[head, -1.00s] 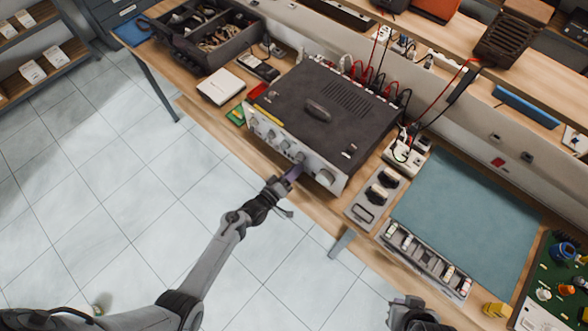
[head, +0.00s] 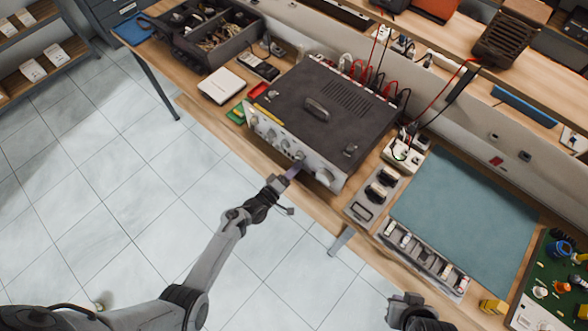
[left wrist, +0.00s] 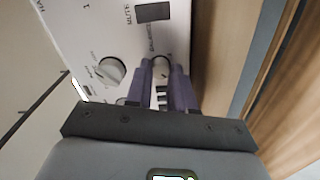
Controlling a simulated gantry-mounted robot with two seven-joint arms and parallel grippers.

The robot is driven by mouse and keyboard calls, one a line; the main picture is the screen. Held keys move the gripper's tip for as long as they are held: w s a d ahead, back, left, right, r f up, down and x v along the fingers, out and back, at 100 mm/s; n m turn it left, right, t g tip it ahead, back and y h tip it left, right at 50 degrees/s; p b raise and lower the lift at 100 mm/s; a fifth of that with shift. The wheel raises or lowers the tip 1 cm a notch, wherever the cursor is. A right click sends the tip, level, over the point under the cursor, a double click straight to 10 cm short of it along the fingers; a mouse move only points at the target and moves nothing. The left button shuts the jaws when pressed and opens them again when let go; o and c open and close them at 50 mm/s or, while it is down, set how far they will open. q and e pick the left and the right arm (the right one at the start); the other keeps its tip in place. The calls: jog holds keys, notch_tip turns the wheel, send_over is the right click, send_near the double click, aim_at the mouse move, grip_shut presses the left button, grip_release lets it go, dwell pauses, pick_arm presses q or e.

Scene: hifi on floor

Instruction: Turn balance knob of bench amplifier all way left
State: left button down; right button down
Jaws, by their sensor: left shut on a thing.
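The bench amplifier (head: 335,105) stands on the wooden bench, a dark-topped box with a pale front panel and a row of knobs facing the floor side. My left gripper (head: 296,169) is at the right half of this panel, its purple-grey fingers closed around a small round knob (left wrist: 161,66). In the left wrist view the fingers (left wrist: 163,85) sit on both sides of that knob and hide most of it.
Another grey knob (left wrist: 111,71) is close to the gripped one. A larger knob (head: 325,176) lies right of it. A grey switch box (head: 373,196) and a teal mat (head: 465,215) lie to the right. Cables rise behind the amplifier. The floor in front is clear.

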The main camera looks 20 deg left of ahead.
pick_arm(q)
jog(key=c, duration=1.2)
grip_release()
jog(key=shift+c, duration=0.2)
jog(key=shift+s, duration=0.15)
jog(key=p+v, duration=0.1)
jog(key=v, duration=0.9)
jog(key=shift+s, duration=0.3)
jog(key=shift+a, duration=0.1)
